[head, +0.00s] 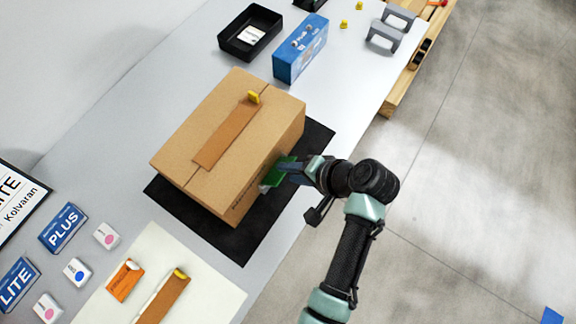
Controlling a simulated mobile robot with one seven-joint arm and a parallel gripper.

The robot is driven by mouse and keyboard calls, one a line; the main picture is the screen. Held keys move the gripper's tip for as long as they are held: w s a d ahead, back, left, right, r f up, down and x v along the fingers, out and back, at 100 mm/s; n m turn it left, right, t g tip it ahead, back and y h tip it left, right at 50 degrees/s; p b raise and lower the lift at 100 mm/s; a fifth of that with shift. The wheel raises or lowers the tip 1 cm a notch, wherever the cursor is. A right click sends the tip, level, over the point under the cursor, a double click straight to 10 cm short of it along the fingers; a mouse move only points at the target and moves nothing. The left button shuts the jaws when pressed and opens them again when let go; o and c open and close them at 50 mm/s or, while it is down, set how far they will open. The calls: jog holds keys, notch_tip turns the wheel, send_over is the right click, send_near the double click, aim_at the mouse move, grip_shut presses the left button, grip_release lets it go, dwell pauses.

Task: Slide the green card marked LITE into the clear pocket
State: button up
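A green card (283,166) is at the right-hand side face of the large cardboard box (218,128). No lettering can be read on it at this size. My gripper (285,170) reaches in from the right and appears shut on the card, its fingers partly covering it. A small pale, see-through patch (266,187) shows at the card's lower left, against the box side; it may be the clear pocket. I cannot tell whether the card is inside it or just in front of it.
The box stands on a black mat (245,245) on a grey table (160,90). A blue carton (300,50) and black tray (240,45) stand behind. Blue LITE (17,285) and PLUS (62,228) blocks lie left. A cream sheet (215,290) holds orange pieces.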

jog(key=p+v, duration=0.3)
jog(key=v, duration=0.1)
jog(key=shift+s+r, duration=0.1)
dwell(0.4)
